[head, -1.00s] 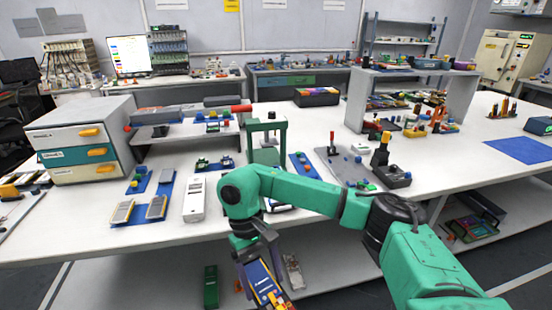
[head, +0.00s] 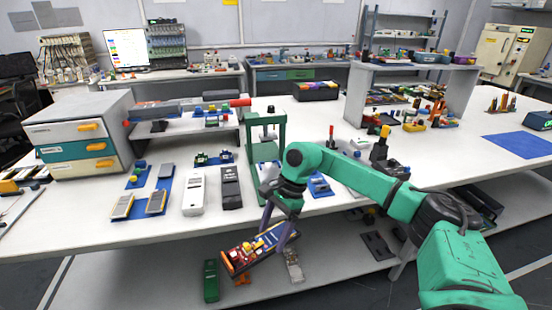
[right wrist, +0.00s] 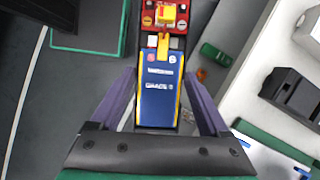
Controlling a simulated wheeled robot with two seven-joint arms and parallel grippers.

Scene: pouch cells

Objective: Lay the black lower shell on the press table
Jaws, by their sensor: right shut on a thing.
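My right gripper (head: 276,232) is shut on the black lower shell (head: 237,270), which looks tilted in front of the table edge, below the tabletop. Inside the shell lie a blue cell (right wrist: 158,95) with yellow edges and a red board (right wrist: 166,12). In the right wrist view the purple fingers stand on both sides of the shell. The green press (head: 281,135) stands on the table behind the gripper. Its press table is partly hidden by my right wrist. My left gripper is out of view.
A white case (head: 193,196) and a dark case (head: 231,188) lie left of the press. Blue trays (head: 160,187) lie further left, by a drawer cabinet (head: 85,140). A green box (head: 211,281) stands on the lower shelf.

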